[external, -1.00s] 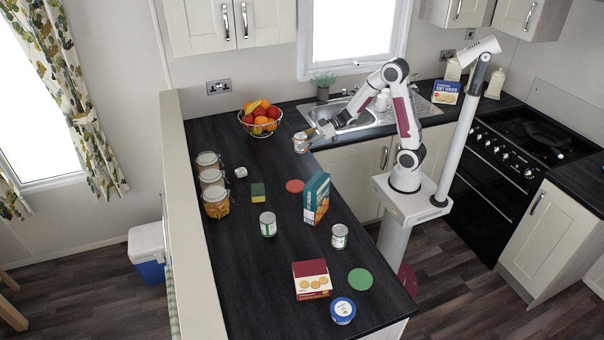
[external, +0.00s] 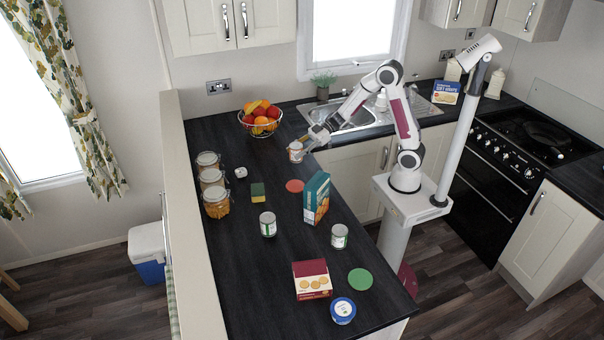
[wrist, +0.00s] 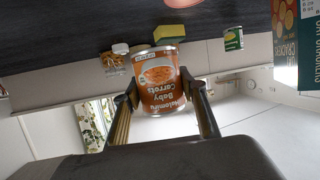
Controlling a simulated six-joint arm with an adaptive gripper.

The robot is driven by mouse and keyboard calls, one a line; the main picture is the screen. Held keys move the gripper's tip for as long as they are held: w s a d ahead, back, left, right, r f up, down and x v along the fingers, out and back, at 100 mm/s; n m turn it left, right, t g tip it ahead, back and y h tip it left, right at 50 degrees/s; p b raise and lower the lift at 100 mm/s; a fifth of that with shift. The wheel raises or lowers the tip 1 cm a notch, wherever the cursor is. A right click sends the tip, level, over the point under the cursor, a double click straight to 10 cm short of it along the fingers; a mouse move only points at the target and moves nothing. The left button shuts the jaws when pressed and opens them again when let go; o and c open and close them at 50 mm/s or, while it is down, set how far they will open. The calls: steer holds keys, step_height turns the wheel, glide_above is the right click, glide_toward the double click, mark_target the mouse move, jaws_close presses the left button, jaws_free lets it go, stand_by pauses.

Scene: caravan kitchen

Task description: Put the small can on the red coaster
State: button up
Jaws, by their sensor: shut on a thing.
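In the wrist view the can (wrist: 160,80) sits between both fingers (wrist: 162,98), its label upside down in that picture. I cannot tell how high it is above the counter. The red coaster (external: 295,186) lies flat and bare on the counter, a little nearer the external camera than the can. Part of the coaster shows at the top of the wrist view (wrist: 208,4).
A blue-green carton (external: 316,198) stands right of the coaster. A sponge (external: 258,192) lies to its left. Two other cans (external: 268,224) (external: 339,236) stand nearer the camera. A fruit bowl (external: 260,118) is behind the held can. Jars (external: 216,202) line the left edge.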

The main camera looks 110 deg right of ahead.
steer(key=w+a+r+n+g+y, duration=0.1)
steer(key=w+a+n+y, duration=0.2)
steer(key=a, duration=0.5)
steer(key=shift+w+r+n+g+y, duration=0.2)
steer(key=shift+r+n+g+y, duration=0.2)
steer(key=shift+y, duration=0.4)
steer(key=shift+f, duration=0.15)
glide_above(295, 185)
steer(key=shift+f, duration=3.05)
steer(key=shift+a, duration=0.1)
steer(key=shift+f, duration=1.9)
steer(key=shift+f, duration=0.15)
